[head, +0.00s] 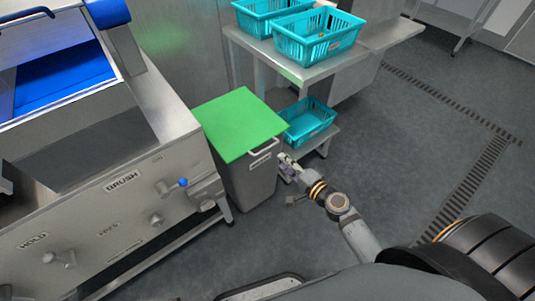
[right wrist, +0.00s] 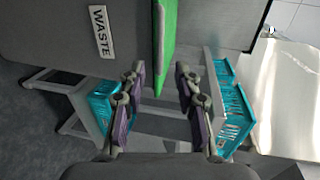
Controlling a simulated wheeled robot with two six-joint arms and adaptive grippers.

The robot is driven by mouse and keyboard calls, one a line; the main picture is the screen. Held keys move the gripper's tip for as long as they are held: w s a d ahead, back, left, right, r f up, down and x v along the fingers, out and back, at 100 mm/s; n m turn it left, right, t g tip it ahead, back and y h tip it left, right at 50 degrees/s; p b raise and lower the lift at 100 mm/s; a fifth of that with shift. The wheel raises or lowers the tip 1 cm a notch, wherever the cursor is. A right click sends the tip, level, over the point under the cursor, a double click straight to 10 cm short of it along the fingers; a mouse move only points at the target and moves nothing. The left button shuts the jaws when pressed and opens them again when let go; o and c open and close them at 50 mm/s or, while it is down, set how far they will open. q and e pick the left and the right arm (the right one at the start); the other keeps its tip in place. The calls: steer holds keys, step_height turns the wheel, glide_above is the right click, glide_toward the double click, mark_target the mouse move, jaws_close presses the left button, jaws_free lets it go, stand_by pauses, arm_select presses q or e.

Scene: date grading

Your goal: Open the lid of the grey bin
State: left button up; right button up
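The grey bin (head: 247,184) stands on the floor beside the steel machine in the head view. Its green lid (head: 238,122) lies flat and shut on top. A pale handle (head: 264,147) sticks out at the lid's front edge. My right gripper (head: 286,163) is just right of the handle, near the bin's front. In the right wrist view the gripper (right wrist: 161,95) is open, with nothing between its fingers. That view shows the bin wall (right wrist: 50,30) with a WASTE label (right wrist: 102,31) and the green lid (right wrist: 170,40) nearly edge-on ahead. My left gripper is not in view.
A steel machine (head: 110,200) with knobs and a blue-handled lever stands left of the bin. A teal crate (head: 307,122) sits on a low shelf to its right, below a steel table (head: 300,70) with teal crates. The floor (head: 410,150) at right is clear.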

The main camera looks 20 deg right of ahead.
mark_target(267, 148)
steer(key=x, duration=1)
steer(key=shift+w, duration=0.2)
jaws_close()
